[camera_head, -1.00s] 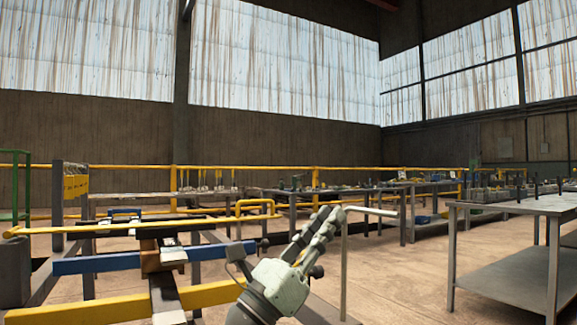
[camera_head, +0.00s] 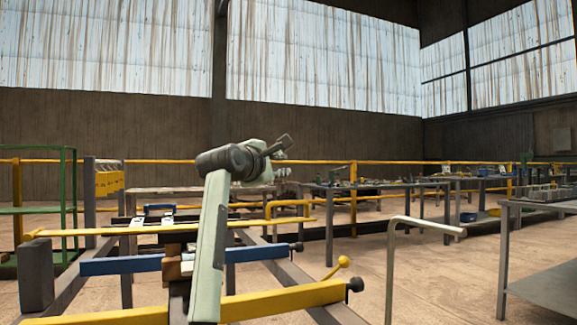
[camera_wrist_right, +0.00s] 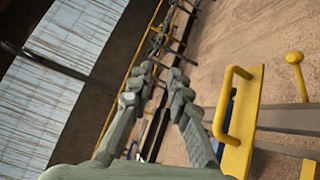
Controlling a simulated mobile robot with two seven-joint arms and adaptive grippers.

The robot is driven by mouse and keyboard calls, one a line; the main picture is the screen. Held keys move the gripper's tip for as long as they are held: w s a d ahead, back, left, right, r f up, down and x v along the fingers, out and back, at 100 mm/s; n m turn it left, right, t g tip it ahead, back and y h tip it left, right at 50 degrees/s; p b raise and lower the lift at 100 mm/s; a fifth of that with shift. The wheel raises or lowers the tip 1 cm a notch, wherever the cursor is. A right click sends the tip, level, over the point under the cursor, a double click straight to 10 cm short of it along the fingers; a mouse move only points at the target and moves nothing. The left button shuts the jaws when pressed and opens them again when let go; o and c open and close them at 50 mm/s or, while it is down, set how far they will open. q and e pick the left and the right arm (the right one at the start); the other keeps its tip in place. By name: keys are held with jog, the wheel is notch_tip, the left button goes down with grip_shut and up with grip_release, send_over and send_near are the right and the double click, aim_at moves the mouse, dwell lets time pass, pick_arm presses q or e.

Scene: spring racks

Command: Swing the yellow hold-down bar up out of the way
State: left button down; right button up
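The yellow hold-down bar (camera_head: 160,229) lies roughly level across the rack in the head view. A yellow loop handle (camera_head: 287,203) stands at its right end. The bar (camera_wrist_right: 246,115) and its handle (camera_wrist_right: 229,98) also show at the right of the wrist view. My right gripper (camera_head: 281,150) is raised above the bar in the head view, with my forearm in front of part of the bar. In the wrist view, my right gripper (camera_wrist_right: 160,73) has its fingers apart with nothing between them, and the handle is beside them, not between. My left gripper is out of view.
A blue beam (camera_head: 118,265) and a thick yellow beam (camera_head: 285,301) cross the rack below the bar. A yellow ball-ended lever (camera_head: 343,263) stands at the right. A grey bent tube (camera_head: 425,222) and a grey table (camera_head: 545,285) stand farther right. Floor between them is clear.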

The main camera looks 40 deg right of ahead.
jog(key=shift+x, duration=2.3)
jog(key=shift+c, duration=0.5)
grip_shut()
jog(key=shift+c, duration=1.3)
grip_release()
jog(key=o, duration=0.4)
jog(key=shift+c, duration=0.2)
jog(key=v, duration=1.2)
jog(key=shift+s, duration=0.1)
